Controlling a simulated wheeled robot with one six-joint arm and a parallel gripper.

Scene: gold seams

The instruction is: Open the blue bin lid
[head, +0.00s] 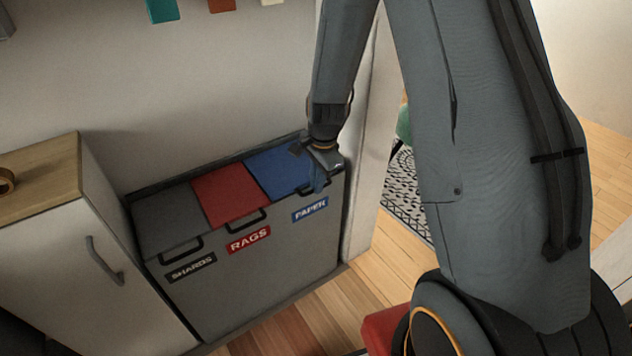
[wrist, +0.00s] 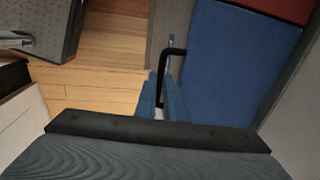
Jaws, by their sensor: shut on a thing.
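The blue bin lid (head: 273,172) is the right one of three lids on a grey bin cabinet (head: 262,278), above a label reading PAPER (head: 310,209). It lies flat, level with the other lids. My gripper (head: 318,186) reaches down over its front right part. In the wrist view the blue lid (wrist: 237,65) fills the right side, with its black handle (wrist: 174,51) along its near edge. My gripper's blue-grey fingers (wrist: 163,88) are shut on the handle. The fingers hide part of the handle, and my arm covers the lid's right corner in the head view.
The red lid (head: 227,193) and grey lid (head: 169,221) are shut. A white cabinet (head: 98,254) with a wooden top stands at the left. A wall edge (head: 366,150) stands close on the bin's right. Wooden floor (head: 290,318) is bare in front.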

